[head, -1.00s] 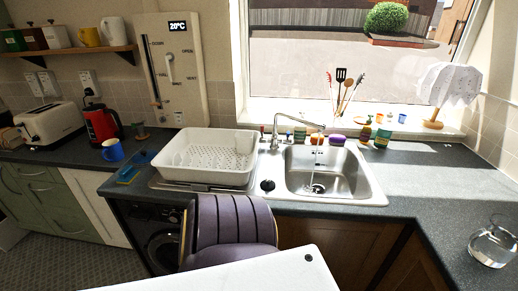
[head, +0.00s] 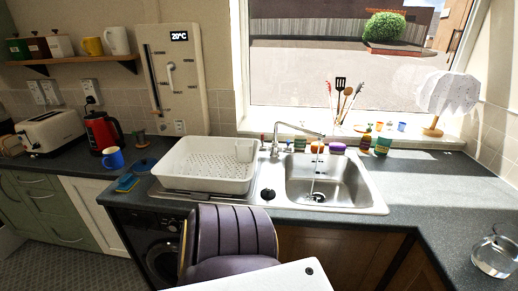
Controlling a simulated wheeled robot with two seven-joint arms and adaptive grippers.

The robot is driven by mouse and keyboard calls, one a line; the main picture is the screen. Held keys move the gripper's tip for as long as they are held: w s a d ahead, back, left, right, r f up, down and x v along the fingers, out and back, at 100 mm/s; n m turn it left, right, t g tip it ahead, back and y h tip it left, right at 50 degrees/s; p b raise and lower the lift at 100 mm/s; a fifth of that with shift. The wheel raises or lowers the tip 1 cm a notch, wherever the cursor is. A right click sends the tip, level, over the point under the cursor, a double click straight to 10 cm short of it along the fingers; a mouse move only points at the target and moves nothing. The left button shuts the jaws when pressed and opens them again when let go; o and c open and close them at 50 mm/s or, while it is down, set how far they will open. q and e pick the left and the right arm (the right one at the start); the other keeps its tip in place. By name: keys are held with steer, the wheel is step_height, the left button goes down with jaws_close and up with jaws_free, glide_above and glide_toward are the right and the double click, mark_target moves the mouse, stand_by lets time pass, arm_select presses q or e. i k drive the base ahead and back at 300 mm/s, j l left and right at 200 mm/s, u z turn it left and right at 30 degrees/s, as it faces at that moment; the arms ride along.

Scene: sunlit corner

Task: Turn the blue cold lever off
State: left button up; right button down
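The chrome tap (head: 300,127) stands behind the steel sink (head: 350,191), its spout reaching right over the basin. A thin pale stream (head: 315,172) hangs from the spout into the basin and looks like running water. Small tap fittings stand at both sides of the tap's base, one on the left (head: 262,141) and one on the right (head: 289,145). They are too small to tell the blue cold lever's colour or position. Neither of my grippers is in view.
A white dish rack (head: 205,182) stands left of the sink. A purple chair (head: 235,240) stands in front of the counter. Cups and sponges line the back of the sink. The counter (head: 425,185) right of the sink is mostly clear, with a glass jug (head: 494,257) at far right.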

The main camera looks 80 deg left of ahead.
mark_target(287, 149)
steer(key=u, duration=2.25)
